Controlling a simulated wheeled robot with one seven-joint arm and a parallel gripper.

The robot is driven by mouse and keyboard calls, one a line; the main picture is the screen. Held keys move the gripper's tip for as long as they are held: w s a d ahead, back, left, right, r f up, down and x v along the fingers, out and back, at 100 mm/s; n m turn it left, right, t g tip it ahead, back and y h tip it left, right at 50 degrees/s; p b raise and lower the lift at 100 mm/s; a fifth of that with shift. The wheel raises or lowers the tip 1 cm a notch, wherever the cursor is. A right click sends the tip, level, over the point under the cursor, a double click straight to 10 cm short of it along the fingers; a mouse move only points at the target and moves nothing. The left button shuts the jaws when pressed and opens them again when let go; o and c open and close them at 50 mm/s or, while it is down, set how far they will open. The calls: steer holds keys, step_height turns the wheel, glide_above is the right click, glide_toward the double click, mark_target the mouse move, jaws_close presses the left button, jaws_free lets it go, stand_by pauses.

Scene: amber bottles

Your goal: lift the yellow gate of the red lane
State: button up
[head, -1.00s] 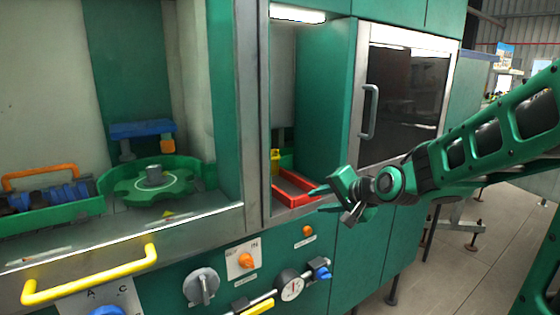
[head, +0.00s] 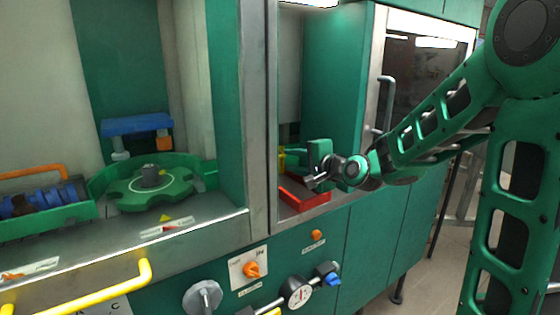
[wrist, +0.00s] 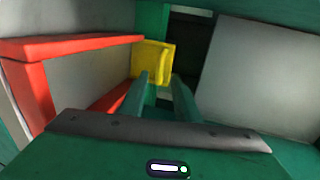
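The yellow gate (wrist: 152,62) stands at the far end of the red lane (wrist: 75,44) in the wrist view. In the head view only a small part of the yellow gate (head: 281,158) shows, beside my gripper. The red lane (head: 303,201) lies in the narrow bay of the green machine. My gripper (head: 312,165) is inside that bay, above the lane. In the wrist view its two fingers (wrist: 163,88) are apart and point at the gate, with the left fingertip just in front of its lower part. I cannot tell whether they touch.
A steel post (head: 257,130) bounds the bay on the left, and a green wall (head: 335,90) on the right. A door with a grey handle (head: 386,103) is further right. A green star wheel (head: 148,186) sits in the left bay.

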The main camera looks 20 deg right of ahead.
steer(key=shift+x, duration=3.2)
steer(key=shift+d, duration=0.15)
jaws_close()
